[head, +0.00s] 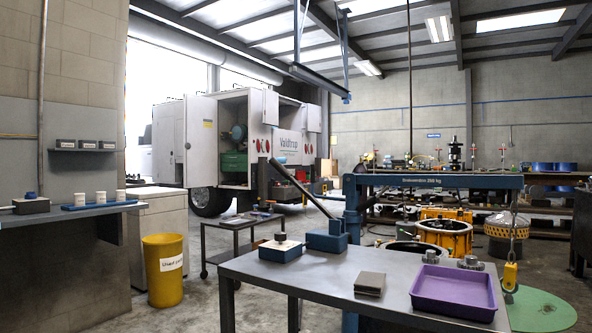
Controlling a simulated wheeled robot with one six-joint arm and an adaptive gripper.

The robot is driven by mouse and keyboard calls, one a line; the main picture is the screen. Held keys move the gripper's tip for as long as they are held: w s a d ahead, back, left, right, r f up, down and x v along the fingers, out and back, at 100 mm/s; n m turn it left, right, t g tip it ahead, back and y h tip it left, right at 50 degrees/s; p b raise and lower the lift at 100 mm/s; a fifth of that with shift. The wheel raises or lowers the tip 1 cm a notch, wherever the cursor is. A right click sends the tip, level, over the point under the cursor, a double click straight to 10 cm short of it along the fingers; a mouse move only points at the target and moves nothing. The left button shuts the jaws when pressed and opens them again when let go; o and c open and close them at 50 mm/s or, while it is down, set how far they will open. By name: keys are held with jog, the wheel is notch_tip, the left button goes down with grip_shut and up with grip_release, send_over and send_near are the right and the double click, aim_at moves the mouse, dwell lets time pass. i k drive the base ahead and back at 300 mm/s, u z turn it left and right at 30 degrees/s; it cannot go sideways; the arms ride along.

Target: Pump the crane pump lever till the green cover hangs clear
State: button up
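The blue crane (352,225) stands behind the grey table, its boom (430,182) reaching right. The pump lever (303,190) slants from its dark grip at upper left down to the right, towards the blue pump box (327,238). A chain drops from the boom's right end to a yellow hook block (511,275). The green cover (545,308), a flat disc, shows below and right of the hook block, partly cut off by the table. I cannot tell whether it is hooked on or rests on something. My gripper is not in view.
A grey table (315,280) fills the front, with a purple tray (455,308), a dark booklet (370,284) and a blue box with a knob (281,249). A yellow bin (165,270) stands left. Floor between bin and table is clear.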

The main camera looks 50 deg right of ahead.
aim_at(286, 174)
jog(key=z, duration=1.1)
